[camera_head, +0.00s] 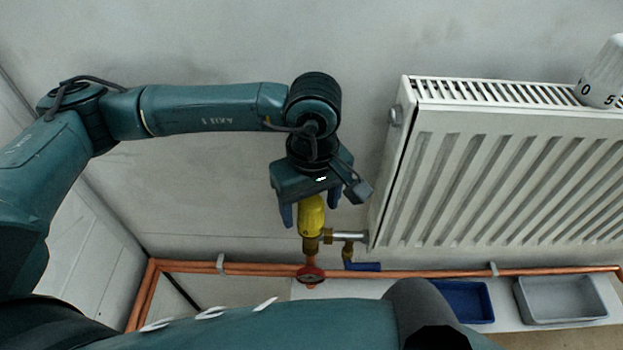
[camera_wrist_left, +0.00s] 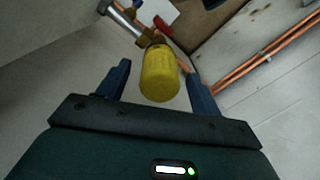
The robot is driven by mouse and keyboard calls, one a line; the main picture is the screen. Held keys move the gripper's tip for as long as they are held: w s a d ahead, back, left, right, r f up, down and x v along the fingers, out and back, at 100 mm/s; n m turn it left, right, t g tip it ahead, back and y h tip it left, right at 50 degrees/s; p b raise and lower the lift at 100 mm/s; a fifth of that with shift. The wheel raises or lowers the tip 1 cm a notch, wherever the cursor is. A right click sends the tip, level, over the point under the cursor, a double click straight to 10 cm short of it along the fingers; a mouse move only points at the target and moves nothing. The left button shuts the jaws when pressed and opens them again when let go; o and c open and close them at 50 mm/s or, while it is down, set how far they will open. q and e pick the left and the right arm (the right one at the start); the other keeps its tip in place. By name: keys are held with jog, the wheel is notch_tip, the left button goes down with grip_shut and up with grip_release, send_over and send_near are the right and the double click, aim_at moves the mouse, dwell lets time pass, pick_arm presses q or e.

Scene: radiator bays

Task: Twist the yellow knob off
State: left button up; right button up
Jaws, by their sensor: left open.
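The yellow knob (camera_head: 312,214) sits upright on a brass valve body (camera_head: 311,245) at the lower left corner of the radiator. My left gripper (camera_head: 308,212) is above the knob and points down, with one blue finger on each side of it. In the left wrist view the knob (camera_wrist_left: 160,75) lies between the two spread fingers (camera_wrist_left: 159,88), with a visible gap on both sides. The fingers are open and hold nothing. My right gripper does not show in either view.
The white radiator (camera_head: 500,180) stands right of the valve, joined by a metal pipe (camera_head: 350,236). A blue lever (camera_head: 363,267) and a red handwheel (camera_head: 311,274) sit below. Copper pipes (camera_head: 430,273) run along the wall. A blue tray (camera_head: 463,300) and a grey tray (camera_head: 560,298) lie lower right.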

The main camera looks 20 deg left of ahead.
pick_arm(q)
jog(key=shift+f, duration=0.9)
jog(key=c, duration=1.1)
jog(key=shift+f+b, duration=0.2)
jog(key=shift+b, duration=0.35)
